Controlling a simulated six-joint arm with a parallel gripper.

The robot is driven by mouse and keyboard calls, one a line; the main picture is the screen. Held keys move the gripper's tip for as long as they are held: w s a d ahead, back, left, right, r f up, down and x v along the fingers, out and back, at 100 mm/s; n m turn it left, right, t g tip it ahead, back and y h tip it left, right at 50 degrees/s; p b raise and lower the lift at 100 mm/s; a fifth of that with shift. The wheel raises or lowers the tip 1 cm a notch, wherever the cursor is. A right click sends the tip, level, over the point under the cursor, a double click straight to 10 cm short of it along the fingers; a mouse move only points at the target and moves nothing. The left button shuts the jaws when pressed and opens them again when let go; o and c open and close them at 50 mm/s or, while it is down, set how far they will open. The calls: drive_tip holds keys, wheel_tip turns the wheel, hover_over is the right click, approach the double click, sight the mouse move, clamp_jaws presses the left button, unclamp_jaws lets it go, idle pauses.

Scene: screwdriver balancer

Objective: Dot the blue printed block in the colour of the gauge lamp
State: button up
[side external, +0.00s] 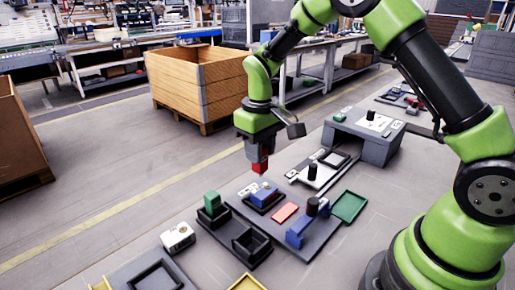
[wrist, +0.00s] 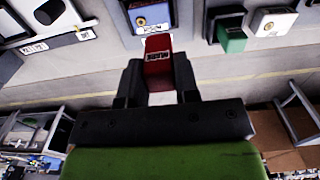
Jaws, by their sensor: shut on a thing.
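My gripper (side external: 260,150) is shut on a red block (side external: 261,168), held above the grey work board. In the wrist view the red block (wrist: 158,55) sits between the jaws and carries a small printed label, too blurred to read. The blue printed block (side external: 264,191) sits in a dark holder on the board, below the red block and apart from it. A white box (side external: 178,236), seen also in the wrist view (wrist: 272,22), bears a small round amber-brown spot. I cannot tell whether it is the gauge lamp.
A green block (side external: 211,200) stands in a dark two-part tray (side external: 250,243). A flat red pad (side external: 285,212), a blue bracket (side external: 297,234) with a black cylinder, and a green tray (side external: 349,206) lie right. A white plate with a black knob (side external: 314,168) stands behind.

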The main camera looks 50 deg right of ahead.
sight(260, 170)
drive_tip(key=shift+f, duration=2.65)
drive_tip(key=shift+o, duration=1.1)
drive_tip(key=shift+c, duration=1.2)
drive_tip(key=shift+f, duration=0.2)
